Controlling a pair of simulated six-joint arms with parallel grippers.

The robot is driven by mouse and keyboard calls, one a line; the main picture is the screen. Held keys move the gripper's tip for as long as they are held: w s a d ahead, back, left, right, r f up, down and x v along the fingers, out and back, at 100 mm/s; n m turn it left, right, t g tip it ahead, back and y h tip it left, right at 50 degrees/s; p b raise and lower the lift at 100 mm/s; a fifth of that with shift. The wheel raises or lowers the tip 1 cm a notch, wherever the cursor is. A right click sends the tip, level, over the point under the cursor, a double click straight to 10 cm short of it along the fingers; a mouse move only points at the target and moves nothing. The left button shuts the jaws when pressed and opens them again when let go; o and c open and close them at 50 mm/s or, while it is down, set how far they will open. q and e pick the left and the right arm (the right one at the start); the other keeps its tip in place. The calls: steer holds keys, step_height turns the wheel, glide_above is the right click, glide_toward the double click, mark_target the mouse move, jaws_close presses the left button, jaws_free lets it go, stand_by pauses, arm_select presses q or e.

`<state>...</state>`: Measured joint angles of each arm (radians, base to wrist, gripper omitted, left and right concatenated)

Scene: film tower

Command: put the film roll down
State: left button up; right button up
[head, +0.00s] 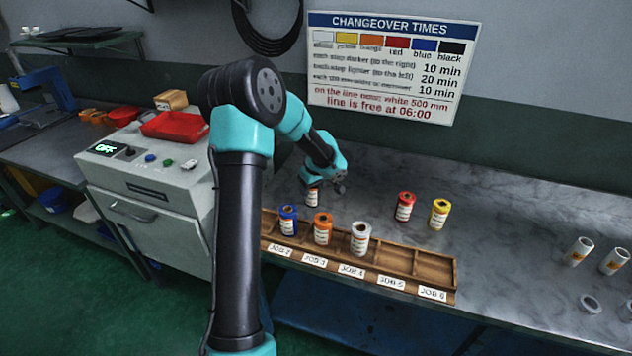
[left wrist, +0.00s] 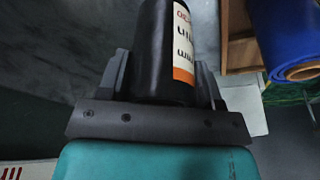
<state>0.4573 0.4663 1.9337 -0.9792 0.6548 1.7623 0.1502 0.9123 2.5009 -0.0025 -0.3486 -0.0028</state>
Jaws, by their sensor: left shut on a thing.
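My left gripper (head: 316,187) is shut on a black film roll (head: 313,198) with a white label. The roll is just behind the blue and orange rolls, at the back edge of the wooden rack; I cannot tell whether it touches the table. In the left wrist view the black roll (left wrist: 165,60) sits between the fingers of the left gripper (left wrist: 160,85), its far end cut off by the frame. In the rack (head: 405,285), a blue roll (head: 288,221), an orange roll (head: 323,229) and a white roll (head: 360,239) stand in labelled slots. My right gripper is not in view.
The JOB 5 and JOB 6 slots are empty; my arm hides the rack's left end. A red roll (head: 404,206) and a yellow roll (head: 439,214) stand behind the rack. Two white rolls (head: 578,251) stand at far right. A grey machine (head: 150,170) is at left.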

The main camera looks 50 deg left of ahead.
arm_select(q)
steer(key=w+a, duration=0.6)
steer(key=a, duration=0.1)
steer(key=shift+f, duration=0.4)
steer(key=shift+w, duration=0.1)
steer(key=shift+d+x, duration=0.15)
steer(key=shift+x, duration=0.75)
steer(key=shift+d+x, duration=0.1)
steer(key=shift+x, duration=0.8)
steer(key=shift+w+f, duration=0.1)
steer(key=o, duration=1)
steer(key=shift+f, duration=0.1)
steer(key=v, duration=1.2)
steer(key=shift+d, duration=0.1)
